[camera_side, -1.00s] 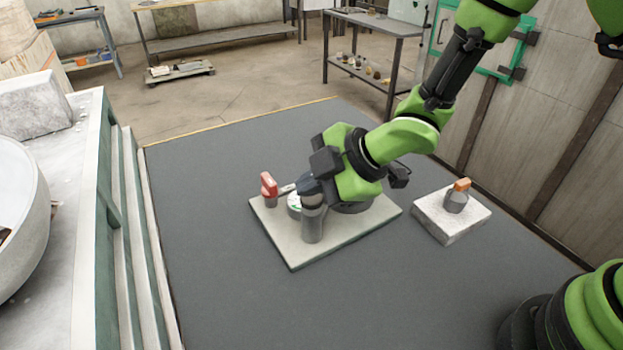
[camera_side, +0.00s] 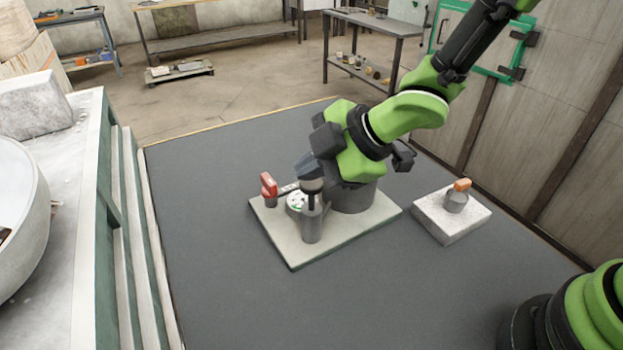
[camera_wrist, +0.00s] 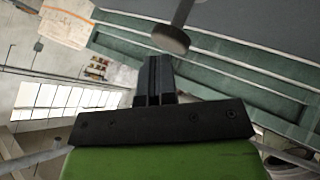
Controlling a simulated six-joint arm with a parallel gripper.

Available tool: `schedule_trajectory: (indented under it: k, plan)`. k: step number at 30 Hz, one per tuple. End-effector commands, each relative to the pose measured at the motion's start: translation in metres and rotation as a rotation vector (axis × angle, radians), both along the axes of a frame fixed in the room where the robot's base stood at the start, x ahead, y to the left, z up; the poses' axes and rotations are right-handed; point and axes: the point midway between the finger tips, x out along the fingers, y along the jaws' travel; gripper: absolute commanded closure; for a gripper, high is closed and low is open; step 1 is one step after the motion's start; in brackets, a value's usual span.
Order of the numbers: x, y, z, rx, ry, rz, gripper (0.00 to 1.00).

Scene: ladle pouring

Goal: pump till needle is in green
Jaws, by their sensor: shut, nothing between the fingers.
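The pump (camera_side: 312,224) is an upright grey cylinder on a pale base plate (camera_side: 292,252). Its dark plunger knob (camera_side: 312,186) stands raised on a thin rod above the cylinder. The knob and rod also show in the wrist view (camera_wrist: 171,40). A round white gauge (camera_side: 296,201) with some green on its face sits left of the pump, partly covered by it; its needle is too small to read. My gripper (camera_side: 304,168) is shut and empty, tilted down just above the knob. Its closed fingers show beside the knob in the wrist view (camera_wrist: 153,60); I cannot tell whether they touch it.
A red-handled valve (camera_side: 268,185) stands at the plate's left corner. A wide grey cylinder (camera_side: 354,197) stands under my wrist. A pale block (camera_side: 452,219) with an orange-topped grey piece (camera_side: 457,197) lies to the right. The dark mat around them is clear.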

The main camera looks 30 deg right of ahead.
Motion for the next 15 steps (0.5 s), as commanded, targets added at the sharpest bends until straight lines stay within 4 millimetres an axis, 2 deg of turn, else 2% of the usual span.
schedule_trajectory:
  k: [6,15]
  plan:
    - [0.0001,-0.0002,0.0105,-0.001,-0.003,0.0,1.0]
    - [0.0002,-0.0003,0.0115,-0.001,-0.001,0.0,1.0]
